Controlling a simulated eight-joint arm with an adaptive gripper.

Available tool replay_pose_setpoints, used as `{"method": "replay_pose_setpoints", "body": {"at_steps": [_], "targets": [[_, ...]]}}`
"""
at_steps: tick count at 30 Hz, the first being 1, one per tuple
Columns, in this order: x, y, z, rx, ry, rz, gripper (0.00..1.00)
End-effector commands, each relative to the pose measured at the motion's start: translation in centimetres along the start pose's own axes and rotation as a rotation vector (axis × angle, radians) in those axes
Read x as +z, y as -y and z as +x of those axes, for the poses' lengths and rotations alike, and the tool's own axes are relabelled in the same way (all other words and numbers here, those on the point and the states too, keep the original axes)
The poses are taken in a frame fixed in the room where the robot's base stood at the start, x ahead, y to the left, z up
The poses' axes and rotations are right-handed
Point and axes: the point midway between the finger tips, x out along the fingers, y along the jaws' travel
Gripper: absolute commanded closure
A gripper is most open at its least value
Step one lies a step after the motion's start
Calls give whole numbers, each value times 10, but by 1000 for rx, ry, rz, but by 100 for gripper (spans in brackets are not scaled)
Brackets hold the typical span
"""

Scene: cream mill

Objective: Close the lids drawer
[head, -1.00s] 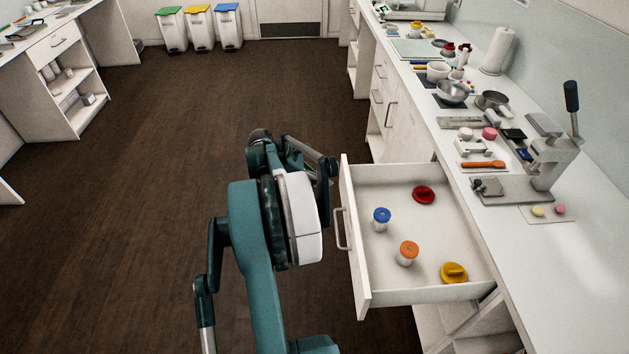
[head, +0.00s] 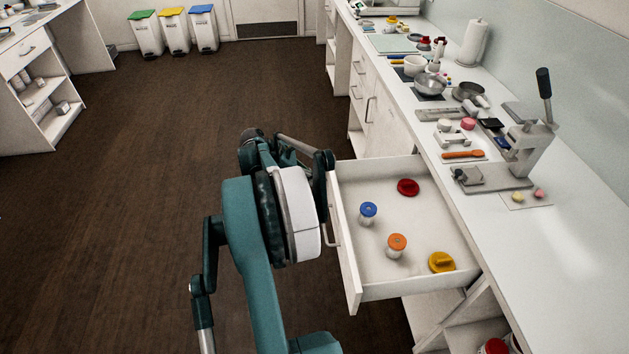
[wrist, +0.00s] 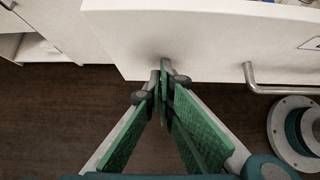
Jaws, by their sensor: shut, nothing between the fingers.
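The open drawer (head: 375,273) juts out from under the counter on the right. It holds a red lid (head: 408,187), a yellow lid (head: 441,262), a blue-topped jar (head: 368,213) and an orange-topped jar (head: 397,246). Its white front panel (wrist: 200,40) fills the top of the wrist view, with the metal handle (wrist: 280,89) at right. My gripper (wrist: 164,72) is shut and empty, its fingertips at the panel's edge, left of the handle. I cannot tell whether they touch. In the head view my arm hides most of the gripper.
The counter (head: 570,255) above carries a lever press (head: 527,145), bowls and small tools. Open shelves (head: 465,325) lie below the drawer on the near side. The brown floor (head: 130,230) to the left is clear, with three bins (head: 175,32) at the back.

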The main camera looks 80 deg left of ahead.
Motion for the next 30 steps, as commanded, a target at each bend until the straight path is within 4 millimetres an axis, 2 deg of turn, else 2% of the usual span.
{"method": "replay_pose_setpoints", "body": {"at_steps": [5, 11, 30], "targets": [[17, 0, 17, -1, 0, 1, 100], [47, 1, 47, -2, 1, 3, 100], [172, 1, 172, -3, 0, 3, 100]]}}
